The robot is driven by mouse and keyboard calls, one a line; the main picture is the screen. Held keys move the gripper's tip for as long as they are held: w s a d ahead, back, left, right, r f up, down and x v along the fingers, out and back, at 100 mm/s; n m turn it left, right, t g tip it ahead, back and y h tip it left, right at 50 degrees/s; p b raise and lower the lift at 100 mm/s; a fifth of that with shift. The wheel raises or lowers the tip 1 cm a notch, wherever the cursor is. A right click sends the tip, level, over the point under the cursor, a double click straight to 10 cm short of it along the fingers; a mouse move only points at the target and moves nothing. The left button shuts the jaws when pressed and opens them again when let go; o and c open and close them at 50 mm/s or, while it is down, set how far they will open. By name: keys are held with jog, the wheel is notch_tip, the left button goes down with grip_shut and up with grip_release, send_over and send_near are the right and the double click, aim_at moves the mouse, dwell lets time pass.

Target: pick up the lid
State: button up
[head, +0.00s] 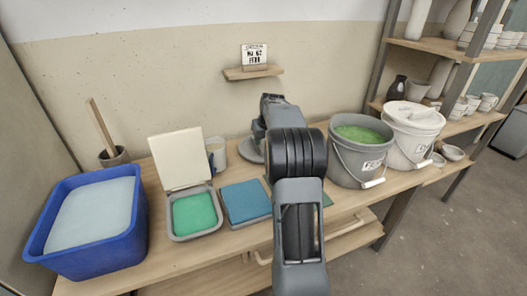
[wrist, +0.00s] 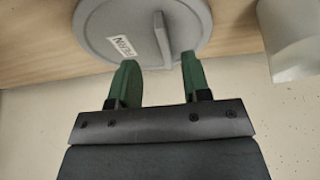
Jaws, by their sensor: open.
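The lid (wrist: 110,40) is a round grey disc with a white label and a raised bar-shaped handle (wrist: 162,40). In the wrist view it lies at the top on the wooden table. In the head view only part of the lid (head: 249,151) shows, behind my arm. My gripper (wrist: 160,62) is open, with two green fingers pointing at the lid. The handle lies between the lines of the two fingers, just past their tips, with nothing held. Whether the fingertips touch the lid is unclear. In the head view my arm hides the fingers.
A grey bucket (head: 345,162) of green glaze and a white lidded bucket (head: 408,150) stand right of my arm. A blue tub (head: 105,250), a green-filled tray (head: 220,218) with its cover raised, a blue slab (head: 245,201) and a pale cup (head: 217,150) are left.

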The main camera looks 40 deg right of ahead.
aim_at(261, 149)
jog(key=shift+b+x, duration=1.05)
jog(key=shift+x, duration=2.55)
jog(key=shift+r, duration=0.1)
grip_shut()
